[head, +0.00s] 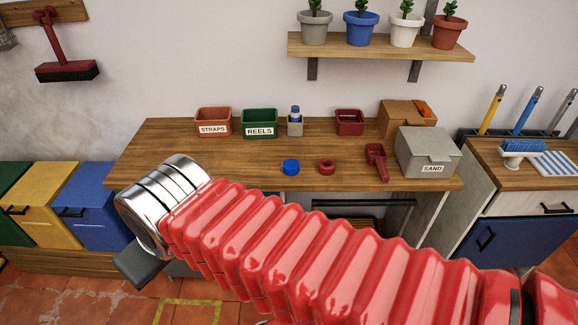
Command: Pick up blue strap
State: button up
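A small blue round item (291,167), which looks like the rolled blue strap, lies on the wooden workbench (150,150) near its front edge. A red ring-shaped item (327,166) lies just to its right, apart from it. An orange-brown bin labelled STRAPS (213,122) stands at the back left of the bench. My red ribbed arm crosses the foreground and ends in a silver cuff at the left. A dark grey part of my gripper (143,266) shows below the cuff, left of and below the blue item. The fingertips are hidden or unclear.
A red scoop (376,161), a grey SAND box (427,152) and an orange-brown box (407,118) are at right. The bench's left front is clear.

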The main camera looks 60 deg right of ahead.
aim_at(291, 167)
jog(key=i, duration=0.85)
jog(key=u, duration=0.05)
